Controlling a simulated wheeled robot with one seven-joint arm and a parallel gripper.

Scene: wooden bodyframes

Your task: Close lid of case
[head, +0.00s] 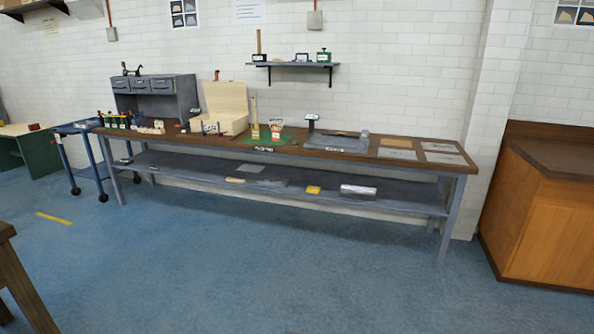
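The case (236,126) is a pale wooden box on the long workbench, left of the bench's middle. Its lid (226,96) stands open, raised upright at the back of the case. What lies inside the case is too small to tell. My gripper is not in the head view. The workbench is some distance away across the floor.
The long workbench (420,145) has a lower shelf. A grey drawer cabinet (158,97) stands left of the case, a green mat (290,137) right of it. A blue cart (85,150) and a wooden cabinet (545,205) flank the bench. The blue floor (270,270) in front is clear.

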